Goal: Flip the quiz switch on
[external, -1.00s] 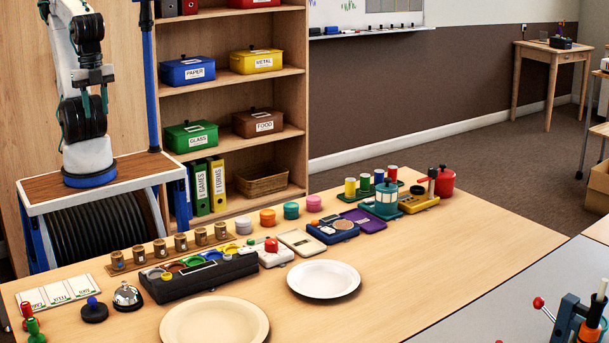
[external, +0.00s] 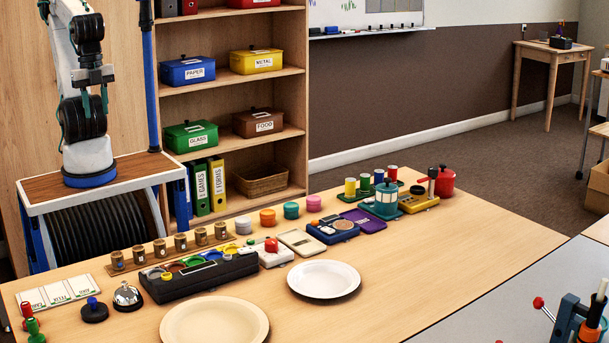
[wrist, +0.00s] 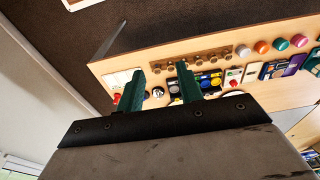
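No label reading quiz shows, so I cannot tell for sure which device holds the quiz switch. A long black console (external: 205,281) with several coloured round pads lies on the near left of the table. Right of it is a small white box (external: 276,259) with a red top piece. Further right is a yellow box (external: 424,203) with an upright dark lever-like part. In the wrist view my gripper (wrist: 161,70) is open and empty, its two teal fingers well apart. It is high and away from the table; the console (wrist: 207,83) shows beyond the fingers.
A white plate (external: 325,279) and a cream plate (external: 215,322) lie in front of the console. A bell (external: 127,296) and a black base with a blue knob (external: 94,310) are left of it. Small wooden cups (external: 181,243) stand behind. The table's front right is clear.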

